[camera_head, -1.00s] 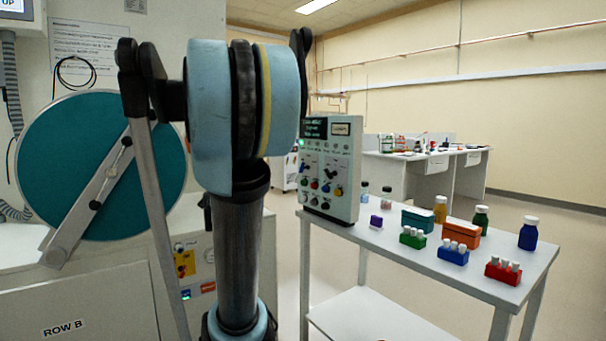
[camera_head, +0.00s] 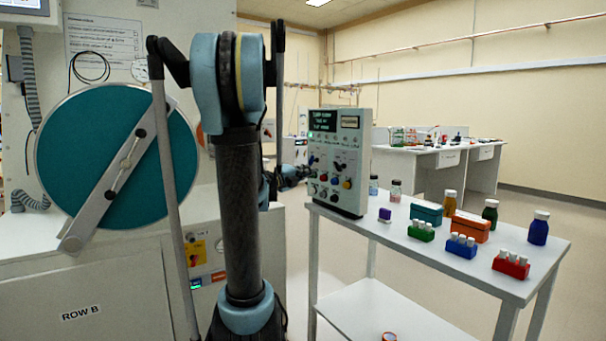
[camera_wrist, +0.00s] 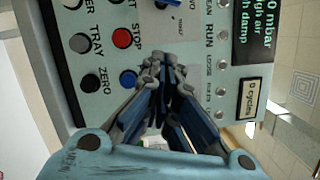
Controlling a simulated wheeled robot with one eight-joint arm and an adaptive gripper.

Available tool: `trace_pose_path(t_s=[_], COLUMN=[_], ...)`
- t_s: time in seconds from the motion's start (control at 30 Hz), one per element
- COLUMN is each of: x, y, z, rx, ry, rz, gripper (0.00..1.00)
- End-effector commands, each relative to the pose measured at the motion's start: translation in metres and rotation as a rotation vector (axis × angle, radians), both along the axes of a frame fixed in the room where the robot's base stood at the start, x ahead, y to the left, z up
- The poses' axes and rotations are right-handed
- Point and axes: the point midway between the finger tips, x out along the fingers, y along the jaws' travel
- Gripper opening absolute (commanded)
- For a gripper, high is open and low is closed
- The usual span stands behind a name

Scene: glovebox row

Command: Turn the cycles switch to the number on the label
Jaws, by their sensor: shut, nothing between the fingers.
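The control box (camera_head: 340,150) stands upright on the left end of the white table, its panel facing me. Its panel fills the upper part of the wrist view, turned sideways. Dark rotary switches (camera_head: 340,167) sit mid-panel in the head view. I cannot tell which is the cycles switch. In the wrist view, my gripper (camera_wrist: 163,68) is shut and empty, its tips over the panel between STOP and RUN, hiding what lies behind. Contact is unclear. In the head view my gripper (camera_head: 305,171) is at the panel's left side.
The white table (camera_head: 505,277) also holds bottles, boxes and coloured tube racks. A teal round door (camera_head: 80,150) is at the left.

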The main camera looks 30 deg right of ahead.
Motion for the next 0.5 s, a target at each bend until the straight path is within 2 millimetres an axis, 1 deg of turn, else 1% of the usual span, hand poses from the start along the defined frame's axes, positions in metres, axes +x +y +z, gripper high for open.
trace_pose_path(t_s=[0.03, 0.1, 0.3, 0.43, 0.47, 0.5], x=[0.002, 0.006, 0.015, 0.02, 0.022, 0.029], y=[-0.009, -0.021, -0.05, -0.067, -0.069, -0.066], z=[0.001, 0.002, 0.004, 0.006, 0.006, 0.008], rx=[0.0, 0.0, -0.001, -0.001, -0.002, -0.002], ry=[0.001, 0.001, 0.0, 0.0, 0.0, 0.0], rz=[-0.003, -0.003, -0.003, -0.003, -0.002, 0.002], gripper=[0.0, 0.0, 0.0, 0.0, 0.0, 0.0])
